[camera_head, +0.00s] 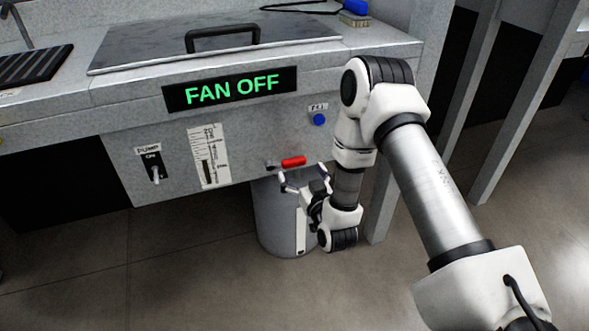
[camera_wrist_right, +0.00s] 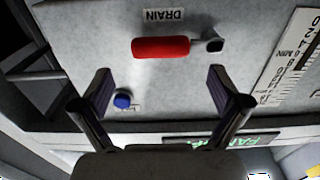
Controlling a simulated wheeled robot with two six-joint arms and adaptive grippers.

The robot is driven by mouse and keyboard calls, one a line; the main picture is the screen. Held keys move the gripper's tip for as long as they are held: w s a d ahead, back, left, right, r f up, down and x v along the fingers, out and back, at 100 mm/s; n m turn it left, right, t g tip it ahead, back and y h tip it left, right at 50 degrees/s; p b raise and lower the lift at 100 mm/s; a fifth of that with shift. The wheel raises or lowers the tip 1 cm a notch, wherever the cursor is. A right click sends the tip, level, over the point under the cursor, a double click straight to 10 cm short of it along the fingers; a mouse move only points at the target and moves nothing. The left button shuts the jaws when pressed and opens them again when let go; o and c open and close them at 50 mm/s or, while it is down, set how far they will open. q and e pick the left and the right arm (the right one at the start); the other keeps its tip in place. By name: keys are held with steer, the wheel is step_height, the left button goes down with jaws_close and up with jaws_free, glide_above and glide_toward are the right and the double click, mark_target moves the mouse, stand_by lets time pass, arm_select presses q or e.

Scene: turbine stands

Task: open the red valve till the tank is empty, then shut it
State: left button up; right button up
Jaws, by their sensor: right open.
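The red valve (camera_head: 293,161) is on the lower front of the grey tank unit, its handle lying about level and pointing right from its pivot. In the upside-down right wrist view the red handle (camera_wrist_right: 160,47) shows beside a DRAIN label (camera_wrist_right: 163,14). My right gripper (camera_head: 304,184) is open and empty, just in front of and below the handle. In the wrist view its two fingers (camera_wrist_right: 160,78) stand apart, with the handle beyond them; I see no contact. The level gauge (camera_head: 209,157) is left of the valve; its reading is too small to tell. My left gripper is not in view.
A grey bucket (camera_head: 272,215) stands under the valve, partly hidden by my right arm. A blue FILL button (camera_head: 319,119) is above right of the valve. A PUMP switch (camera_head: 155,172) is at left. The display (camera_head: 230,90) reads FAN OFF. Grey posts (camera_head: 467,95) stand at right.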

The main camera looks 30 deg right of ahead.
mark_target(295, 163)
steer(key=b+x, duration=0.1)
steer(key=x, duration=0.4)
steer(key=shift+a+f, duration=0.1)
steer(key=shift+w, duration=0.4)
steer(key=shift+c, duration=0.4)
steer(key=c, duration=1.6)
